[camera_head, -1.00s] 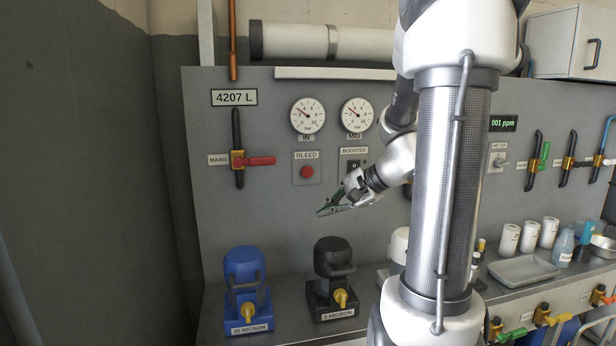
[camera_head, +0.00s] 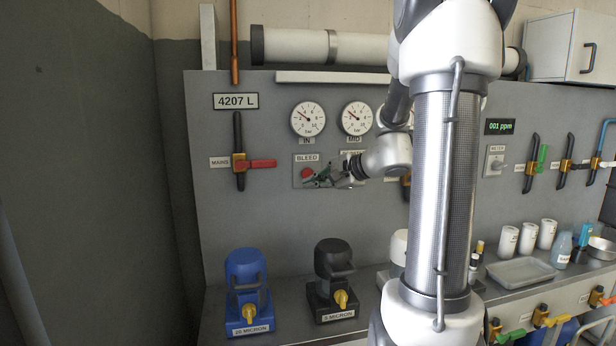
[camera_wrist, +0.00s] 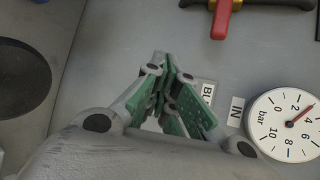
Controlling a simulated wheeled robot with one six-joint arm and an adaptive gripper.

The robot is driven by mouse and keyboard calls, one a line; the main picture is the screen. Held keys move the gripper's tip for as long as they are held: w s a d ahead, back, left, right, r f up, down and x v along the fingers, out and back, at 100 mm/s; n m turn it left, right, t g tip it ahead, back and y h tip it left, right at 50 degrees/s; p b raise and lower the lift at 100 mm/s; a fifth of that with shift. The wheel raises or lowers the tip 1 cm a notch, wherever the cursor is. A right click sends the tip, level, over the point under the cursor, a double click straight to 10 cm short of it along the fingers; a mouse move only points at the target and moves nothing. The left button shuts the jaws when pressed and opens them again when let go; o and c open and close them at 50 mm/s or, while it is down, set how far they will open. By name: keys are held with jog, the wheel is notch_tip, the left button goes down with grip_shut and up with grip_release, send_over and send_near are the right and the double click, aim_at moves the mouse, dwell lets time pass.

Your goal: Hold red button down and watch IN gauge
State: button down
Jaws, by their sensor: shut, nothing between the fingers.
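The red button (camera_head: 307,172) sits on the BLEED plate (camera_head: 298,183) on the grey panel. My gripper (camera_head: 309,182), with green finger pads, is shut and empty. Its tips overlap the plate just below and right of the button; I cannot tell whether they touch it. In the wrist view my gripper (camera_wrist: 165,65) hides the button and part of the BLEED label (camera_wrist: 208,92). The round white IN gauge (camera_head: 308,119) is above the plate; it also shows in the wrist view (camera_wrist: 283,130), its red needle pointing between 2 and 4, nearer 4.
The red MAINS lever (camera_head: 263,163) is left of the button. The MID gauge (camera_head: 357,118) is right of the IN gauge, and my gripper and arm partly cover the BOOSTER plate. Blue (camera_head: 246,290) and black (camera_head: 331,280) filter housings stand on the bench below.

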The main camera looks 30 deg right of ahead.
jog(key=w+d, duration=0.1)
jog(key=w, duration=0.5)
jog(key=shift+d, duration=0.35)
jog(key=shift+w, duration=0.2)
dwell(0.9)
jog(key=shift+w+d, duration=0.1)
jog(key=shift+w, duration=0.2)
jog(key=shift+w+d, duration=0.2)
jog(key=shift+w, duration=0.3)
dwell(2.9)
dwell(0.6)
jog(key=shift+s+a, duration=0.3)
jog(key=shift+s, duration=0.65)
jog(key=shift+s+a, duration=0.25)
jog(key=shift+s, duration=0.55)
jog(key=shift+s+a, duration=0.2)
jog(key=shift+s, duration=0.6)
jog(key=shift+s+a, duration=0.25)
jog(key=shift+s, duration=0.55)
